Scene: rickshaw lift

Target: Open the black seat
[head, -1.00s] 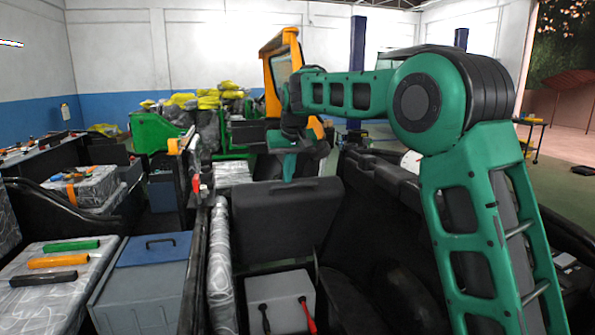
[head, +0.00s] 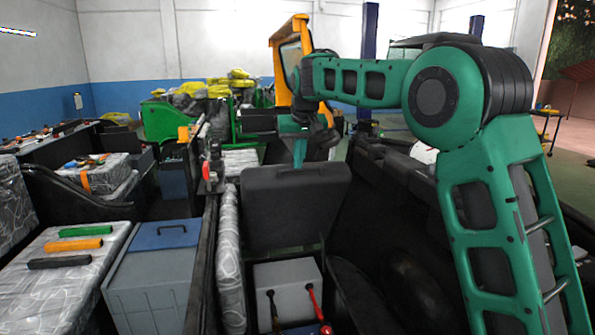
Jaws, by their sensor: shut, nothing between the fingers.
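The black seat (head: 293,212) stands tilted up in the middle of the head view, with a handle at its top edge. Below it an open compartment shows a grey box (head: 287,283) with a black and a red cable. My gripper (head: 299,163) is at the seat's top edge, its fingers shut with nothing between them. Its tip looks close to the seat; I cannot tell if they touch.
A grey patterned cushion roll (head: 229,260) and a black side wall run along the left of the seat. A grey box with a blue lid (head: 163,236) and a patterned bench (head: 70,285) with coloured grips stand further left. Dark bodywork lies to the right.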

